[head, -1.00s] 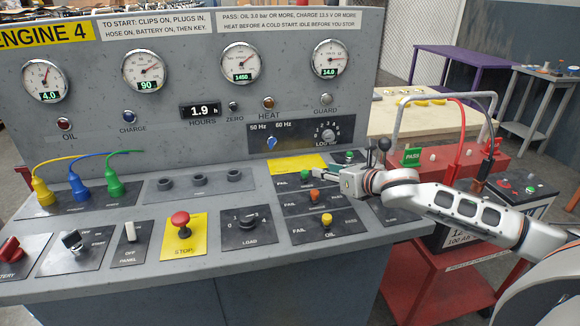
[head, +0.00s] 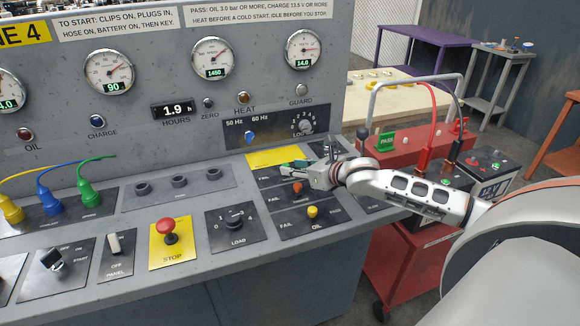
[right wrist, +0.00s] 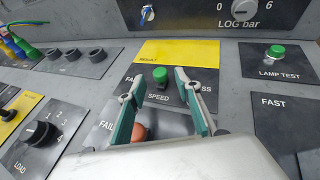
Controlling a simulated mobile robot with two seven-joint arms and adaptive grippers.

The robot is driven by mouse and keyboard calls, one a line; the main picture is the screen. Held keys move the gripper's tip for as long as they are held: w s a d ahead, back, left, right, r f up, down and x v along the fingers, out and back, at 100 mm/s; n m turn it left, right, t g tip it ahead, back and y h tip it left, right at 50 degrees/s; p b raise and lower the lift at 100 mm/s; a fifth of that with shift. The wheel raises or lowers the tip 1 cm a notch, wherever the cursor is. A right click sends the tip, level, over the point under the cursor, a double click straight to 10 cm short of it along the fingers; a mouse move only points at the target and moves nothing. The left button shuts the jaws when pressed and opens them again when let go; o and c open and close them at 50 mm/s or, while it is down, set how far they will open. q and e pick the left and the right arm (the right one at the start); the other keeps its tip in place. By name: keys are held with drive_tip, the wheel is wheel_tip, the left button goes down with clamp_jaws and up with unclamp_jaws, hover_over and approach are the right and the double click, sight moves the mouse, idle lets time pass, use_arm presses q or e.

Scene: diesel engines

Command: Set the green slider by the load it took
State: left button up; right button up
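The green slider (right wrist: 160,75) stands on the black SPEED plate, about midway between its FAIL and PASS ends. My right gripper (right wrist: 160,88) is open, its two green-lined fingers on either side of the slider with gaps on both sides. In the head view my right gripper (head: 300,168) is over the slider plates and largely hides the green slider. An orange slider (right wrist: 139,132) sits nearer, partly behind the fingers. The yellow slider (head: 312,211) is on the OIL plate. The LOAD knob (head: 234,217) is left of these plates. My left gripper is not in view.
The yellow RESULT plate (right wrist: 180,52) lies just behind the slider. The green LAMP TEST button (right wrist: 276,51) is to the right. A red stop button (head: 168,228) stands at the left. A red cart (head: 400,260) stands beside the console.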

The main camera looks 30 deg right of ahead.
drive_tip(key=shift+x, duration=1.15)
clamp_jaws()
drive_tip(key=shift+s+d, duration=0.15)
drive_tip(key=shift+d, duration=0.75)
drive_tip(key=shift+s+d, duration=0.2)
drive_tip(key=shift+d, duration=0.65)
drive_tip(key=shift+c, duration=0.5)
unclamp_jaws()
drive_tip(key=shift+d, duration=0.1)
drive_tip(key=shift+o, duration=0.5)
drive_tip(key=shift+s, duration=0.1)
drive_tip(key=shift+s, duration=0.1)
